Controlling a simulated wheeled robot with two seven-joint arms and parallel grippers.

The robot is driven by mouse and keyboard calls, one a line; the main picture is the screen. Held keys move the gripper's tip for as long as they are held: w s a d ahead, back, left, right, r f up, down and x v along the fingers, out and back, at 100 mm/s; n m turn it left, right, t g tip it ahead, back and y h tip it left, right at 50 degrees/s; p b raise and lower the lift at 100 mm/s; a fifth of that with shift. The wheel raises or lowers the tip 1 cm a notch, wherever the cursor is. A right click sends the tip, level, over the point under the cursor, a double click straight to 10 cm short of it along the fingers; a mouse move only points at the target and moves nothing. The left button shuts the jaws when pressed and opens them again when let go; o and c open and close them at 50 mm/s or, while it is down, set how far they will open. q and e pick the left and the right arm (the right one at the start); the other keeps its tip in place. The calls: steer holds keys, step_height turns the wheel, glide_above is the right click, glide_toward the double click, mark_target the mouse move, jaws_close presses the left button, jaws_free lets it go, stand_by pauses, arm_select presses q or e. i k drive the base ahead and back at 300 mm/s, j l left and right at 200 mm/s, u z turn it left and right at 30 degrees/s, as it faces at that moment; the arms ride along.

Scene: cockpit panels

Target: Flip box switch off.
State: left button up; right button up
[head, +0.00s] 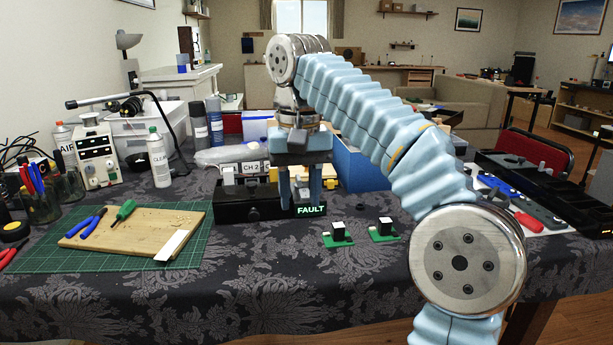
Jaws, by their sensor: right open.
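A black box (248,203) stands on the cloth-covered table, left of the picture's middle. A lit green FAULT label (311,210) shows at its front right. My right gripper (300,188) points down over the box's right part, with its two fingers apart and nothing seen between them. The fingertips are close to the box top; I cannot tell if they touch it. The box's switch is not clearly visible; the gripper covers that part. My left gripper is not in view.
Two small green boards with black blocks (338,236) (384,230) lie right of the box. A wooden board (135,232) with tools lies on a green mat (60,258) at left. A blue bin (358,168) stands behind. The front table strip is clear.

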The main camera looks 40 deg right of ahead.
mark_target(304, 193)
steer(key=i+l, duration=0.7)
steer(key=l, duration=0.2)
steer(key=k, duration=0.4)
